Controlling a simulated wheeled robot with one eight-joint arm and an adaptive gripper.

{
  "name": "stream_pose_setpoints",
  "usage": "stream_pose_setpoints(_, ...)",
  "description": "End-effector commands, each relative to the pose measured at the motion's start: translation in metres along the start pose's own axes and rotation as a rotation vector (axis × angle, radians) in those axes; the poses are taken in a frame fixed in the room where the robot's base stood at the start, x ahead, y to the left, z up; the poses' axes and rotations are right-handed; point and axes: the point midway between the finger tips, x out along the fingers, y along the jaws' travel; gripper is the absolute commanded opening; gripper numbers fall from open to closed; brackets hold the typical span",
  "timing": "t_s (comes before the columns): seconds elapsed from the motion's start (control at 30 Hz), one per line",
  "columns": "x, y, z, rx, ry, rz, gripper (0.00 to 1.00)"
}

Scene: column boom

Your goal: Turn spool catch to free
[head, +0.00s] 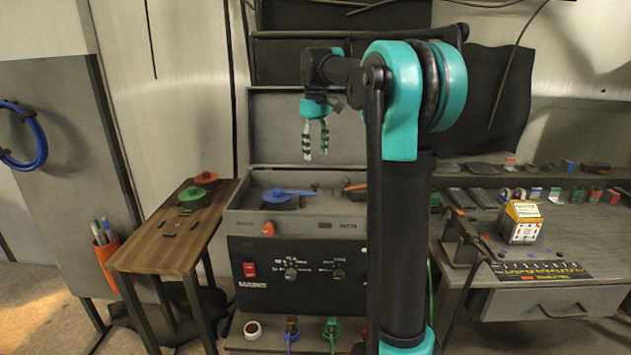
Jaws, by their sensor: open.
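A grey machine (238,216) with a raised lid and a black front panel stands at the centre. On its top deck lies a blue round part with a blue lever (285,194) pointing right. An orange lever (355,187) shows farther right, partly hidden by my arm. An orange knob (268,229) sits on the front edge. I cannot tell for sure which of these is the spool catch. My gripper (315,156) points down, open and empty, above the deck in front of the raised lid, apart from the parts below.
A wooden side table (155,245) at left holds a green round part (193,198), a red one (205,179) and small dark pieces. A grey workbench (545,305) at right carries a yellow-and-white box (520,222) and tools. My arm hides the machine's right side.

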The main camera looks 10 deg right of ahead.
Motion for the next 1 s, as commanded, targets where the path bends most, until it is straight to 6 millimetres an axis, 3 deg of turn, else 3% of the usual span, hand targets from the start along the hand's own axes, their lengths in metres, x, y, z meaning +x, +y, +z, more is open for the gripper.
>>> stream_pose_setpoints(0.3,0.063,0.000,0.000,0.000,0.000,0.000,0.46)
stream_pose_setpoints(0.5,0.093,0.000,0.000,0.000,0.000,0.000,0.46)
stream_pose_setpoints(0.7,0.107,0.000,0.000,0.000,0.000,0.000,0.46)
stream_pose_setpoints(1.0,0.108,0.000,0.000,0.000,0.000,0.000,0.46)
